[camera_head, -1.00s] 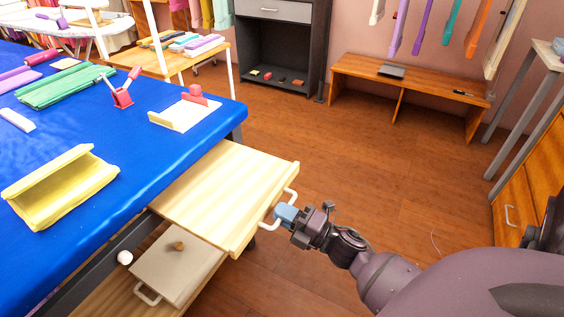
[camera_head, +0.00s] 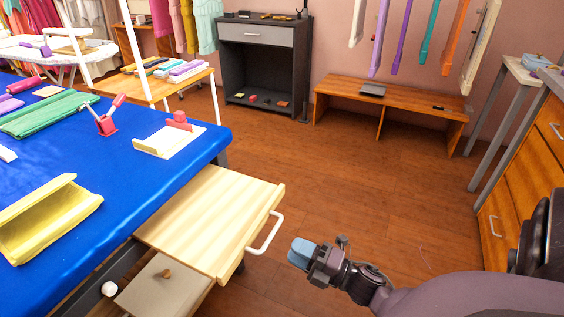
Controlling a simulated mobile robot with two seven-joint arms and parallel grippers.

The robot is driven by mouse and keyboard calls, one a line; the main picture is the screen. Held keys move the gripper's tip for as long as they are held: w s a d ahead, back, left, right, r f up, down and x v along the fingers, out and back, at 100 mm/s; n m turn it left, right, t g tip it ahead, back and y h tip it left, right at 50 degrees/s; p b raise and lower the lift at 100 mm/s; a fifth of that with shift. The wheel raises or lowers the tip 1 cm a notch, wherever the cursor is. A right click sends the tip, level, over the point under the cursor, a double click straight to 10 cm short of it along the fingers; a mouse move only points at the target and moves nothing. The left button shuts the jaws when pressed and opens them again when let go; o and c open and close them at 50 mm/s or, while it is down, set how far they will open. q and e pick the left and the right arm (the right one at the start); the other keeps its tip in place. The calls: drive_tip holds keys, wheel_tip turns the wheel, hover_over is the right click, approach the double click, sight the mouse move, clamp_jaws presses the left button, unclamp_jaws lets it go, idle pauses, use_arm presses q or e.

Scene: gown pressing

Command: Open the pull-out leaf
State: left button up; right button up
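The pull-out leaf (camera_head: 212,215) is a pale wooden board that sticks out from under the edge of the blue-covered table (camera_head: 120,185). Its white handle (camera_head: 268,236) is on the right-hand front edge. My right gripper (camera_head: 297,251), with blue fingertips, is to the right of the handle and apart from it. Its fingers overlap in this view, so I cannot tell whether they are open or shut. My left gripper is not in view.
A wooden bench (camera_head: 400,98) and a dark cabinet (camera_head: 262,70) stand at the back. A drawer unit (camera_head: 515,190) is at the right. The floor in the middle is clear.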

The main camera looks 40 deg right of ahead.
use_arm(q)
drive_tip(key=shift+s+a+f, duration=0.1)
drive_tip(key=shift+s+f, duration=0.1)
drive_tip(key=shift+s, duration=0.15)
use_arm(e)
drive_tip(key=shift+v, duration=1.7)
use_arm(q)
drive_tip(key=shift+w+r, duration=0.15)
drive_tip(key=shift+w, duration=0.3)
use_arm(e)
drive_tip(key=s+a+f+m+g+h, duration=0.3)
drive_tip(key=s+a+m+g, duration=0.15)
drive_tip(key=s+m, duration=0.45)
drive_tip(key=s+a+f+m+g+h, duration=0.35)
drive_tip(key=s+m+g, duration=0.2)
drive_tip(key=m, duration=0.55)
use_arm(q)
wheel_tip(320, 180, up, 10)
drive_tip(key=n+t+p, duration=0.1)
drive_tip(key=p, duration=1.1)
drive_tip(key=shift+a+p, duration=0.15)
drive_tip(key=shift+p, duration=0.25)
use_arm(e)
wheel_tip(320, 180, up, 11)
drive_tip(key=t, duration=0.2)
drive_tip(key=shift+m, duration=0.4)
